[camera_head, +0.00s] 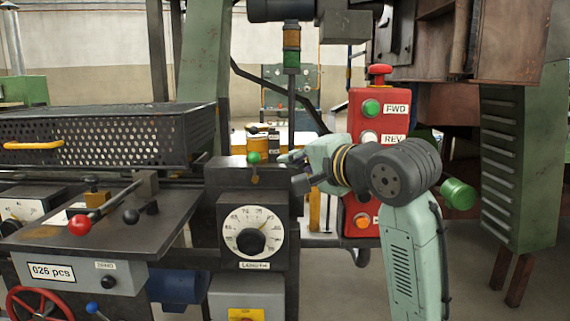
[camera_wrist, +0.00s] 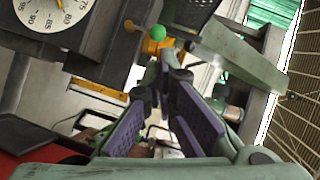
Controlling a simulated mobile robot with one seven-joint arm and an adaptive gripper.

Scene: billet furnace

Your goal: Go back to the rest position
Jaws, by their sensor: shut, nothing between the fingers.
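My gripper (camera_head: 297,170) is at the centre of the head view, just right of the green-knobbed lever above the length dial box. In the wrist view the two purple-padded fingers (camera_wrist: 168,90) come together at their tips with nothing between them. The small green knob (camera_head: 254,157) stands close to the left of the fingertips; it also shows in the wrist view (camera_wrist: 155,32). My arm is bent in front of the red control box (camera_head: 364,110) and hides part of it.
The length dial (camera_head: 253,232) is below and left of my gripper. A perforated basket (camera_head: 110,140) and a red-knobbed lever (camera_head: 79,225) are further left. A ribbed green column (camera_head: 517,160) stands at the right. Grey floor (camera_head: 480,290) is clear at the lower right.

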